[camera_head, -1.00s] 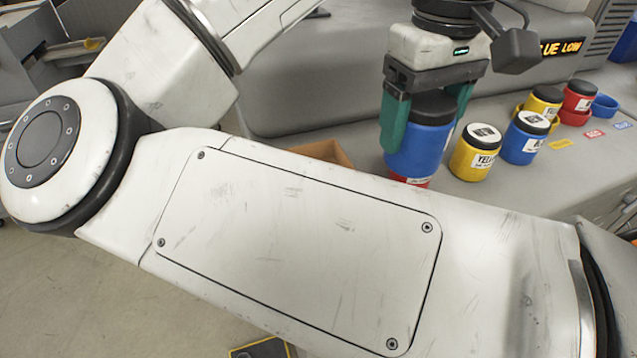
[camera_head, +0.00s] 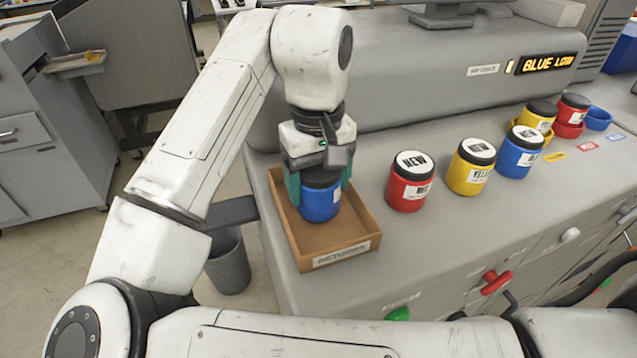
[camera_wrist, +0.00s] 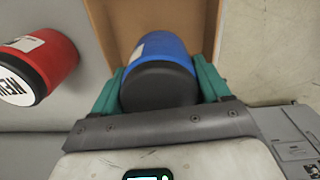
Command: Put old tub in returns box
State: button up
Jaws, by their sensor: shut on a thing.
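The old tub is a blue tub with a dark lid (camera_head: 320,200). My gripper (camera_head: 319,190) is shut on it, with a green finger on each side. The returns box (camera_head: 341,252) is a shallow open brown box with a "RETURNS" label, at the left end of the grey counter. The tub is upright over the inside of the box; whether its base touches the box floor I cannot tell. In the wrist view the blue tub (camera_wrist: 165,48) sits between the green fingers, with the box wall (camera_wrist: 101,25) beyond it.
A red tub marked "NEW" (camera_head: 409,182) stands right of the box. A yellow tub (camera_head: 470,167) and a blue tub (camera_head: 520,153) stand further right. Behind them are a yellow tub (camera_head: 541,113) and a red tub (camera_head: 572,112). A grey bin (camera_head: 228,262) stands below the counter.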

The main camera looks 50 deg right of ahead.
jog(key=shift+f, duration=0.6)
jog(key=shift+f, duration=0.15)
jog(key=o, duration=1.1)
notch_tip(320, 180, up, 12)
jog(key=shift+r, duration=0.15)
